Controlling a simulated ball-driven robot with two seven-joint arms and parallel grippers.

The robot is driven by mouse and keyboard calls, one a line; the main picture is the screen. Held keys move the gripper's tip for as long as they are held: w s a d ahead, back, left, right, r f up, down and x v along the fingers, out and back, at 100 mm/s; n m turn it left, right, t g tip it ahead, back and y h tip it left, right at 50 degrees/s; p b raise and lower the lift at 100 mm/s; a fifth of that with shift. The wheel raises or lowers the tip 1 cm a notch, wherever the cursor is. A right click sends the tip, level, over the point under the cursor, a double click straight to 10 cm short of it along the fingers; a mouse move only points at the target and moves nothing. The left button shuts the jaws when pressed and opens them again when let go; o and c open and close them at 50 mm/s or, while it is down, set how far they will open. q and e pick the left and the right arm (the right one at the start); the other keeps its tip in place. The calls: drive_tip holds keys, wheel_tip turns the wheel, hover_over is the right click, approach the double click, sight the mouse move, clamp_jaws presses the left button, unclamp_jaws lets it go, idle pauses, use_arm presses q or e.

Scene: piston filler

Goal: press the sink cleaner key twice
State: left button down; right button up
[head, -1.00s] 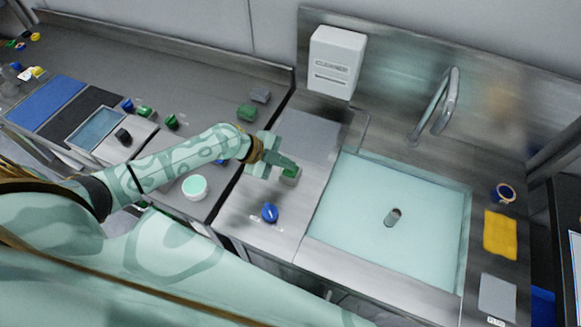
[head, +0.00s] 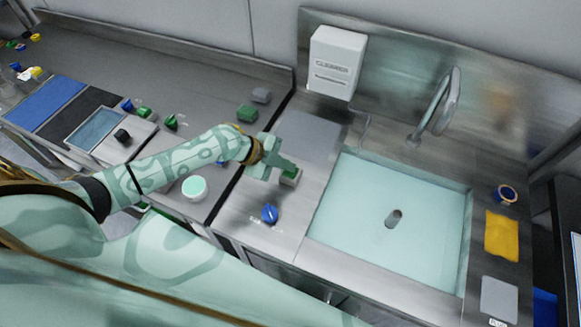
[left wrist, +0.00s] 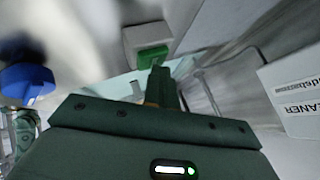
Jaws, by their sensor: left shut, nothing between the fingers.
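The sink cleaner key is a green key (head: 289,175) on a small pale box, on the steel counter at the left edge of the sink. My left gripper (head: 290,165) is shut and empty, its fingertips close to the key and partly covering it in the head view. In the left wrist view, the green key (left wrist: 152,57) shows on its pale housing just beyond the shut fingertips (left wrist: 160,72). I cannot tell whether the tips touch it. My right gripper is not in view.
A white cleaner dispenser (head: 336,62) hangs on the back wall. The sink (head: 350,225) and its tap (head: 440,105) lie to the right. A blue knob (head: 270,213) stands in front of the key. A white-rimmed cup (head: 194,188) is on the left counter.

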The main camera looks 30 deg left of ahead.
use_arm(q)
drive_tip(key=shift+r+p, duration=0.65)
drive_tip(key=shift+r, duration=0.4)
drive_tip(key=shift+r, duration=0.1)
wheel_tip(320, 180, up, 5)
drive_tip(key=p, duration=0.3)
drive_tip(key=shift+p, duration=0.35)
drive_tip(key=shift+a, duration=0.1)
